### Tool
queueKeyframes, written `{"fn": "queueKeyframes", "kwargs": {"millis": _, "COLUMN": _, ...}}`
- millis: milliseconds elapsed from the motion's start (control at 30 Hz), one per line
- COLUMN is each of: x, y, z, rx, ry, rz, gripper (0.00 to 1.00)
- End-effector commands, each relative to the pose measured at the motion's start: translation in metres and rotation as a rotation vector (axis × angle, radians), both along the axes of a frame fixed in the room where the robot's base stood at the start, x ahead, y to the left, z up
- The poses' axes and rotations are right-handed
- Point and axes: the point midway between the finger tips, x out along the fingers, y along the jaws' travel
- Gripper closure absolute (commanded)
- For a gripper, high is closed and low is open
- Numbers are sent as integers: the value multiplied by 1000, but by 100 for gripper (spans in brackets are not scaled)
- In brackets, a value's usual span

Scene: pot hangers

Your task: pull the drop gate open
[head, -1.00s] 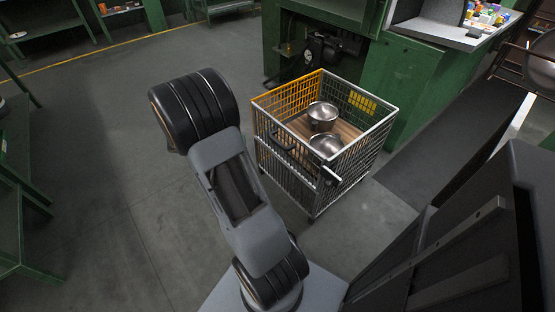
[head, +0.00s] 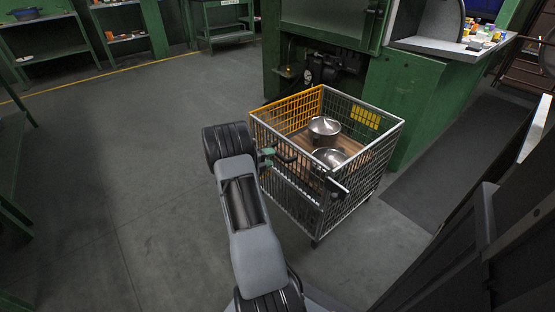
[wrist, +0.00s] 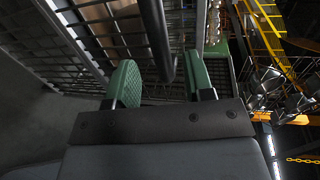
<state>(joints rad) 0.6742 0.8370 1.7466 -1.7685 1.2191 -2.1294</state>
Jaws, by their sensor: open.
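The wire cart (head: 345,205) stands ahead of me, with its near side, the drop gate (head: 288,190), facing my arm. A dark handle (head: 286,153) sits near the gate's top edge. My gripper (head: 267,158) is at the gate's top left, close to the handle. In the wrist view my gripper (wrist: 162,65) has its two green fingers apart, with the dark handle bar (wrist: 167,62) showing between them. I cannot tell whether either finger touches it. The gate stands upright.
Two metal pots (head: 324,128) with lids sit on the cart's wooden floor. A dark latch-like piece (head: 337,187) is at the cart's near right corner. A green machine (head: 400,110) stands close behind the cart. The floor (head: 150,150) to the left is clear.

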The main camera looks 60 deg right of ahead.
Motion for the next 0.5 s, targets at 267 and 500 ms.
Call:
{"fn": "queueKeyframes", "kwargs": {"millis": 267, "x": -12, "y": -35, "z": -9, "rx": -1, "ry": -2, "rz": -1, "gripper": 52}}
{"fn": "queueKeyframes", "kwargs": {"millis": 500, "x": -15, "y": -45, "z": -10, "rx": 0, "ry": -1, "rz": 1, "gripper": 52}}
